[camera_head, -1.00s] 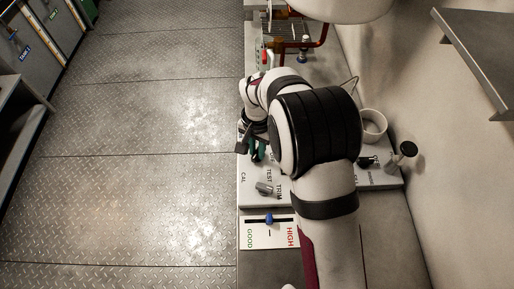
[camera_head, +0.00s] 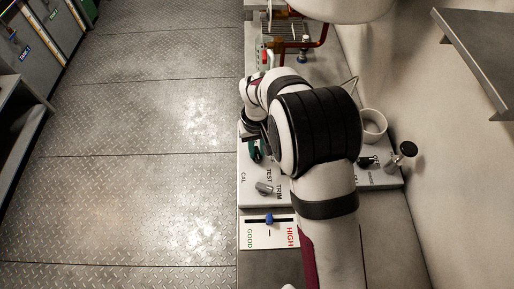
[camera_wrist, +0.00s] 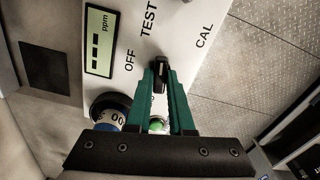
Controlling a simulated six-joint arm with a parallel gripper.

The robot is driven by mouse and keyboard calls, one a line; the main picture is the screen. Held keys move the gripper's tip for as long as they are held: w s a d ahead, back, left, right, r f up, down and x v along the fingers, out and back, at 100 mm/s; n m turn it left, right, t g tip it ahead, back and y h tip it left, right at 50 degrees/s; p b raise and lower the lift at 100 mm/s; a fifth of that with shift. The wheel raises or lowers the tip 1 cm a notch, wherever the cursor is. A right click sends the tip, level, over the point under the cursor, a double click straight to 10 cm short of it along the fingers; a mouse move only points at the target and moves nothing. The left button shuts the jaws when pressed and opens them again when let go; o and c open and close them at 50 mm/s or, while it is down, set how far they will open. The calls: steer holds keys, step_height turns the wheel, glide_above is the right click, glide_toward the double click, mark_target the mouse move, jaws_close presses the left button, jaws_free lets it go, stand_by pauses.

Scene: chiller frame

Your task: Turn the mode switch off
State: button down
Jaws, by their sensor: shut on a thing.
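The mode switch (camera_wrist: 162,74) is a small black knob with a pale line on it, in the wrist view. It stands on a white panel (camera_wrist: 177,40) with the labels OFF to its left, TEST above left and CAL to the right. Its long side runs roughly up and down the picture; I cannot tell exactly which label it points to. My gripper (camera_wrist: 163,72) has green fingers, one on each side of the knob, and is shut on it. In the head view my green fingers (camera_head: 256,151) are over the white panel, where the arm hides the switch.
In the head view, a grey knob (camera_head: 265,188) and a blue slider knob (camera_head: 269,219) lie nearer.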

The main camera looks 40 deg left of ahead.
steer(key=n, duration=0.4)
steer(key=shift+n, duration=0.3)
steer(key=n, duration=0.3)
steer(key=shift+n, duration=0.3)
steer(key=n, duration=0.3)
steer(key=shift+n, duration=2.1)
steer(key=c, duration=0.8)
jaws_free()
steer(key=shift+r, duration=0.15)
